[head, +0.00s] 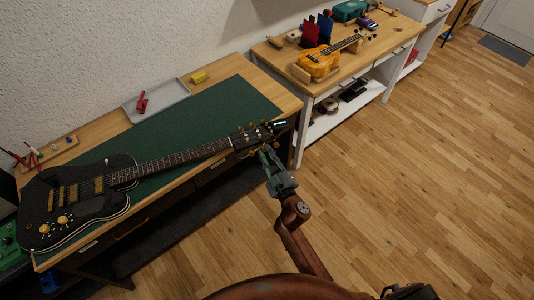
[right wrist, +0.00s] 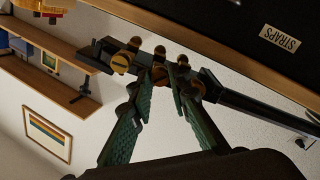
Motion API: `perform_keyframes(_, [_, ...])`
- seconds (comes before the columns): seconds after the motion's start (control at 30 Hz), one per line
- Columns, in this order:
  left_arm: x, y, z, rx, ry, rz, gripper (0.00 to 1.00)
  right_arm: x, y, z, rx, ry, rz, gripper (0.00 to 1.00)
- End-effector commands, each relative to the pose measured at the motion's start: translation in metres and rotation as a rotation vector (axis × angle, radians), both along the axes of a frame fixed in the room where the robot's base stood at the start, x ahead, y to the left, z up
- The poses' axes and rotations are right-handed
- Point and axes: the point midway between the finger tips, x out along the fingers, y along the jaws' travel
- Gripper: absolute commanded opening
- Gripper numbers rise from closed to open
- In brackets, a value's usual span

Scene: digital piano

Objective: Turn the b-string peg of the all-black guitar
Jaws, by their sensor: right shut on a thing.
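The all-black guitar (head: 92,186) with gold hardware lies on the green mat, its neck pointing right. Its headstock (head: 252,134) reaches the table's right front corner. A small lit display (head: 280,123) shows at the headstock's end. My right gripper (head: 265,150) is at the headstock's near side. In the right wrist view the green fingers of my right gripper (right wrist: 164,76) close around a gold tuning peg (right wrist: 159,74), largely hidden between the tips. Other gold pegs (right wrist: 121,62) show beside it. I cannot tell which string the held peg belongs to. My left gripper is not in view.
A grey tray (head: 165,103) with a red tool (head: 142,103) and a yellow block (head: 199,77) lie behind the guitar. A second bench to the right holds a yellow-orange ukulele (head: 318,64). The wooden floor (head: 400,190) on the right is clear.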

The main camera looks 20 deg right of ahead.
Motion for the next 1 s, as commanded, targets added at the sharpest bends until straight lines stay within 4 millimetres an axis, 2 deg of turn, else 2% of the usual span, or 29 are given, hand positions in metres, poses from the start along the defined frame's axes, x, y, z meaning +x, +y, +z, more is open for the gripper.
perform_keyframes(0.5, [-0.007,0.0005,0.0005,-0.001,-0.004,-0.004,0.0,0.0,0.0004,-0.0001,-0.418,-0.024,0.001,0.0])
perform_keyframes(1.0, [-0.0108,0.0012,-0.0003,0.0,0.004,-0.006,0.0,0.0001,0.0008,-0.0003,-0.56,-0.032,0.001,0.0])
